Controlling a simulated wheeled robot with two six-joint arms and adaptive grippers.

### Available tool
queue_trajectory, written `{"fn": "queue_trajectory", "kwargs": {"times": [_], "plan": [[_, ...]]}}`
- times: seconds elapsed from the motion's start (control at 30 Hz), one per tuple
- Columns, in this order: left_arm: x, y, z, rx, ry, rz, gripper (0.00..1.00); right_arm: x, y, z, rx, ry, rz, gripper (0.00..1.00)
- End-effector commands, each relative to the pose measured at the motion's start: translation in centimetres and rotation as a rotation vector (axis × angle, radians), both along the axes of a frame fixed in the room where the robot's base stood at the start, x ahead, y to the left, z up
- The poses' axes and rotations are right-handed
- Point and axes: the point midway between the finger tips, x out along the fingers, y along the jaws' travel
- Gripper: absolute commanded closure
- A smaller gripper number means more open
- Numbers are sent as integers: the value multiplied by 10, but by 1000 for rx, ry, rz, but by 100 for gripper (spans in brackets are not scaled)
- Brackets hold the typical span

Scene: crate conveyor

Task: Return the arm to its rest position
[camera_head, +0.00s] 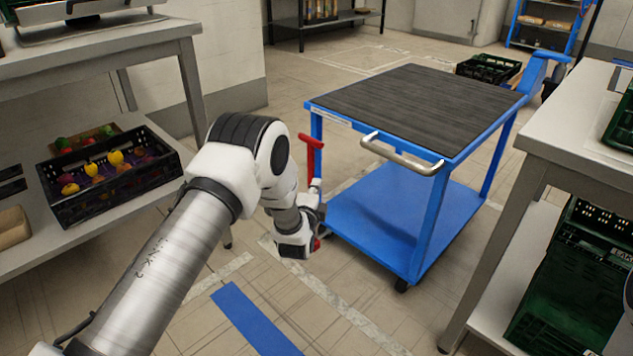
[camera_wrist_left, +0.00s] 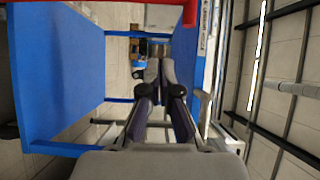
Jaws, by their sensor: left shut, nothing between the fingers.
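My left arm (camera_head: 165,260) reaches in from the bottom left, with its elbow (camera_head: 250,150) raised and the forearm dropping to the wrist (camera_head: 295,238). In the head view it hangs in front of the blue cart's left side. The fingers of my left gripper (camera_wrist_left: 161,68) show in the wrist view, shut and empty. In the head view the fingers are mostly hidden by the wrist. My right gripper is in neither view.
A blue cart (camera_head: 408,204) with a dark top (camera_head: 420,105) stands close by. A left table (camera_head: 100,222) holds a black crate (camera_head: 110,205) of colourful produce. A right table (camera_head: 575,140) has a green crate (camera_head: 570,300) below. Floor in front is open.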

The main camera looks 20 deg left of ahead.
Motion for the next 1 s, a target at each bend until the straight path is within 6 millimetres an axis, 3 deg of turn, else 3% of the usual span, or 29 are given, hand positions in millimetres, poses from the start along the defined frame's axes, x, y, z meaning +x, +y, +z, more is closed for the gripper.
{"fn": "queue_trajectory", "kwargs": {"times": [0.43,0.57,0.67,0.77,0.8,0.9,1.0], "plan": [[-1,0,-3,0,3,-1,100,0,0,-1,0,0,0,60],[-19,-5,-39,0,76,-9,100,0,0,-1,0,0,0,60],[-64,-15,-92,-20,236,-30,100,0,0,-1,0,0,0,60],[-132,-27,-152,-168,448,-29,100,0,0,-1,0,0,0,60],[-162,-32,-172,-249,534,-13,100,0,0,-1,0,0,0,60],[-243,-44,-211,-475,740,79,100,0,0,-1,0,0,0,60],[-320,-54,-231,-693,910,233,100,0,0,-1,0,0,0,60]]}}
